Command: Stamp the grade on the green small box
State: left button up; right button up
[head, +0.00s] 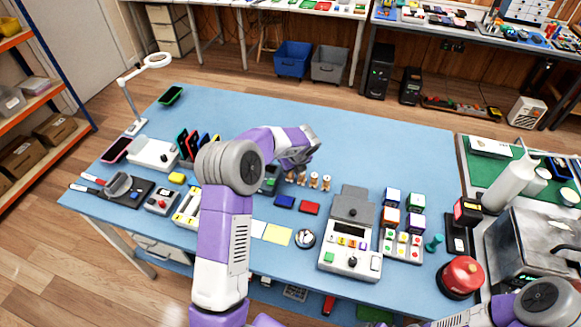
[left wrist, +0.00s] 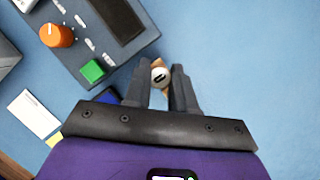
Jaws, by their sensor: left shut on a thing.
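My left gripper (head: 292,169) is over the back middle of the blue table. In the left wrist view its fingers (left wrist: 167,75) are shut on a wooden stamp (left wrist: 159,76) with a round white top bearing a dark mark. Two more wooden stamps (head: 320,182) stand just to its right. A blue pad (head: 284,202) and a red pad (head: 310,208) lie in front of them. My right gripper is out of view.
A grey device with a green button (left wrist: 93,71) is close left of my left gripper. A larger grey machine (head: 350,235) stands between the pads and the small boxes. A red round button (head: 461,277) is at the front right.

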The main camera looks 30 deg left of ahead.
pick_arm(q)
jog(key=shift+f, duration=0.3)
jog(key=o, duration=0.9)
jog(key=shift+o, duration=0.2)
jog(key=shift+r, duration=0.15)
jog(key=p+v, duration=0.1)
jog(key=v, duration=0.6)
jog(key=shift+r+p, duration=0.25)
jog(key=shift+p, duration=0.15)
